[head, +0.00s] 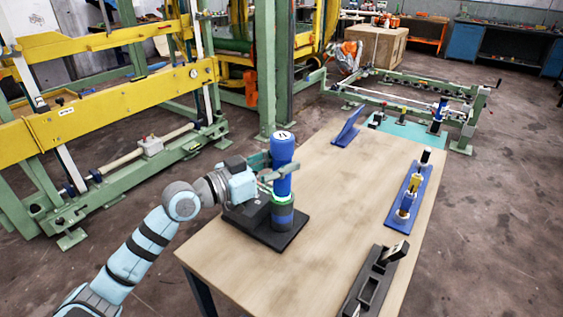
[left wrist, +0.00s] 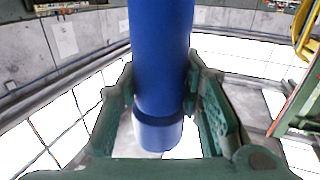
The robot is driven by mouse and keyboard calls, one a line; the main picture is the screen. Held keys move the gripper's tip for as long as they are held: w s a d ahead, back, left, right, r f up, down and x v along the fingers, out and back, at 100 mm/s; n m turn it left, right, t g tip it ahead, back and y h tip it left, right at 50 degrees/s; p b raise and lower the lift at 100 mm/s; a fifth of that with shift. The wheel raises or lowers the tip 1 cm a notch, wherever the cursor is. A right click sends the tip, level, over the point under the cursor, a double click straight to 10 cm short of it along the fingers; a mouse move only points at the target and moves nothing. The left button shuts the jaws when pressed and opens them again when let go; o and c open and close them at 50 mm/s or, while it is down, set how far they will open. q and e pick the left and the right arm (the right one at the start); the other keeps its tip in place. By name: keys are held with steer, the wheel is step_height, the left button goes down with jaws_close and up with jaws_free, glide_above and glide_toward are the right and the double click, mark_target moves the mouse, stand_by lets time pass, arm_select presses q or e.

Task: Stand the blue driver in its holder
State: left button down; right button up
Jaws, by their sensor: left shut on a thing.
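The blue driver (head: 283,150) is upright at the near left of the table, with a pale marked cap on top. My left gripper (head: 280,168) is shut around its body. In the left wrist view the blue driver (left wrist: 160,60) runs between the two green fingers (left wrist: 160,95), and a stepped blue end shows past them. Directly below the driver in the head view is a dark round holder (head: 283,224) with a green rim and a blue band, on a black base. I cannot tell whether the driver's lower end is inside the holder or just above it. My right gripper is out of view.
A blue tray (head: 421,186) with several small parts lies along the table's right side. A black tray (head: 366,290) is at the near right edge. A blue angled piece (head: 347,130) and a teal mat (head: 402,128) are at the far end. The table's middle (head: 340,190) is clear.

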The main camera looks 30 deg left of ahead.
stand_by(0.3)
arm_select(q)
steer(key=shift+f, duration=0.15)
stand_by(0.3)
steer(key=c, duration=1)
jaws_free()
steer(key=shift+c, duration=0.2)
steer(key=shift+f, duration=0.1)
steer(key=shift+s+a, duration=0.15)
steer(key=shift+s, duration=0.1)
steer(key=v, duration=0.6)
steer(key=shift+s, duration=0.4)
steer(key=shift+a, duration=0.15)
steer(key=shift+a, duration=0.1)
